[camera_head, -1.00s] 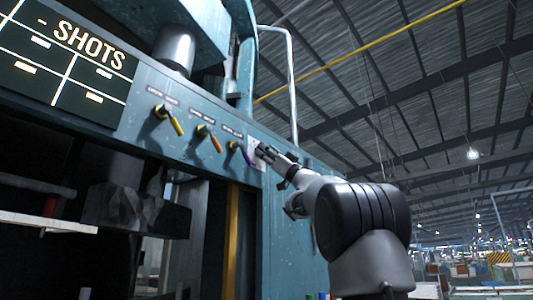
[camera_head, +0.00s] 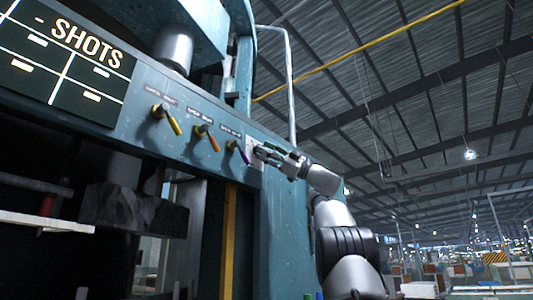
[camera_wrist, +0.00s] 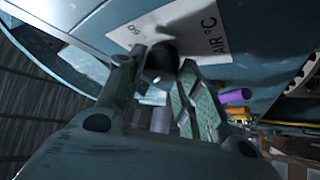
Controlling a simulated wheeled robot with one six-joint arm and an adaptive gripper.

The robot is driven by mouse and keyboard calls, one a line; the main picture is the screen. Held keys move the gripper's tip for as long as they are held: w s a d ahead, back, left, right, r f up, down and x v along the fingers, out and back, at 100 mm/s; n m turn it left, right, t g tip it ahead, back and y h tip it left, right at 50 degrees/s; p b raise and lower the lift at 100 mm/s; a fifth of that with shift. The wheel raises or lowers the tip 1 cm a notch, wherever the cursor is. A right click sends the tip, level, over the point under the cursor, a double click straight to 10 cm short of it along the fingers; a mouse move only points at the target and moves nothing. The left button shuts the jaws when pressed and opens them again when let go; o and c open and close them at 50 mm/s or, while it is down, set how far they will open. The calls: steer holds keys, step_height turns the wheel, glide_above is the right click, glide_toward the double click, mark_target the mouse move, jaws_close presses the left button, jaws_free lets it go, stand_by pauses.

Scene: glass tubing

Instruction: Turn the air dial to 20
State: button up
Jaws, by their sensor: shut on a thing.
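The air dial (camera_wrist: 161,60) is a dark round knob on a white plate (camera_wrist: 223,22) marked "AIR °C", with "50" legible upside down near it. Other scale marks are hidden or out of frame, so the dial's setting cannot be read. My gripper (camera_wrist: 162,68) has one finger on each side of the dial and is shut on it. In the head view my gripper (camera_head: 262,153) is at the white plate (camera_head: 252,144) at the right end of the teal machine's panel, covering the dial.
Yellow (camera_head: 167,117), orange (camera_head: 208,137) and purple (camera_head: 239,151) handled levers stick out of the panel left of my gripper. The purple one is close by. A dark "SHOTS" board (camera_head: 68,62) is at upper left. Open hall lies to the right.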

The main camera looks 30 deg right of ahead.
stand_by(0.4)
steer(key=o, duration=1)
steer(key=shift+o, duration=0.2)
steer(key=v, duration=1.2)
